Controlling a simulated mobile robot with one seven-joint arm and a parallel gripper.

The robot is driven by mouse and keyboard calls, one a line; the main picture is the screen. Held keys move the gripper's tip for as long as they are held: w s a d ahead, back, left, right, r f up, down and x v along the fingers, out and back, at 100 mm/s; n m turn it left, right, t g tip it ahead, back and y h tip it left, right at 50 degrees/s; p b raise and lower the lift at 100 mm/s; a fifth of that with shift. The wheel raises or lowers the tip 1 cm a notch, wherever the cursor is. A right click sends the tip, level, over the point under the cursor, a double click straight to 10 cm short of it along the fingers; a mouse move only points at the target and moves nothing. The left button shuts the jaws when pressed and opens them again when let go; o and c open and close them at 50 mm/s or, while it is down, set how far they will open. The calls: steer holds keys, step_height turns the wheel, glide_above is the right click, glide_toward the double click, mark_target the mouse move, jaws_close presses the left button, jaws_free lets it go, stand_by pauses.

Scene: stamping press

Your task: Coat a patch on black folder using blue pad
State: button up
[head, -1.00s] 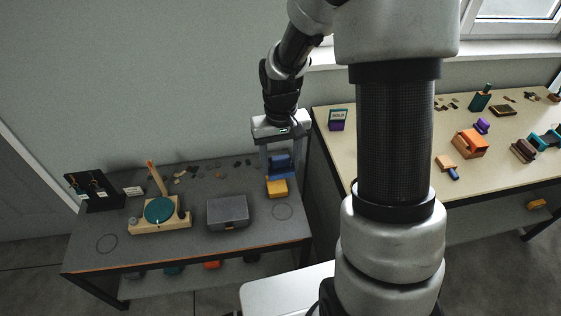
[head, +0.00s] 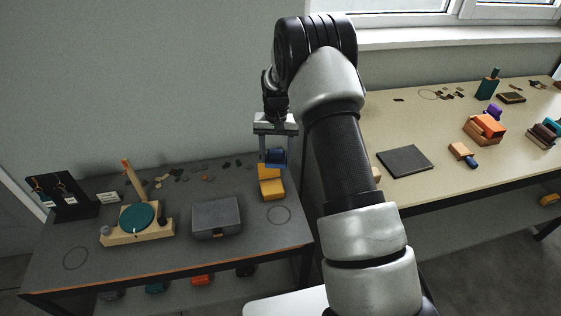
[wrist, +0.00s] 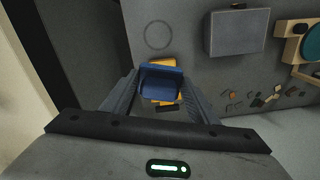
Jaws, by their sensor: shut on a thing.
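My gripper (head: 276,151) is shut on the blue pad (head: 275,158), above the back right of the grey table. The pad also shows between my fingers in the wrist view (wrist: 160,82). A yellow block-like item (head: 271,189) is on the table just below the pad and is partly hidden by it in the wrist view (wrist: 171,62). I cannot tell whether pad and yellow item touch. A dark flat square (head: 405,161) lies on the cream table at right. A smaller dark flat item (head: 511,97) lies farther back there. I cannot tell which is the black folder.
A grey box (head: 217,218) and a wooden stand with a teal disc (head: 137,218) are on the grey table. Several small dark pieces lie along its back. An orange block (head: 484,128) and other coloured items stand on the cream table. My arm hides its near left part.

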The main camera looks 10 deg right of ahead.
steer(key=shift+m, duration=0.3)
steer(key=shift+w+a+f+b, duration=0.15)
steer(key=shift+w+f+b, duration=0.9)
steer(key=shift+f, duration=1.7)
steer(key=shift+w+a+f+b, duration=0.15)
steer(key=shift+w+f+b, duration=0.55)
steer(key=shift+f+b, duration=1.4)
steer(key=shift+w+a+f+b, duration=0.15)
steer(key=shift+w+f+b, duration=0.55)
steer(key=shift+f, duration=2.7)
steer(key=shift+w+f+b, duration=0.1)
steer(key=shift+f+b, duration=0.3)
steer(key=shift+f, duration=0.2)
steer(key=shift+r, duration=0.15)
step_height(320, 180, up, 7)
steer(key=p, duration=0.3)
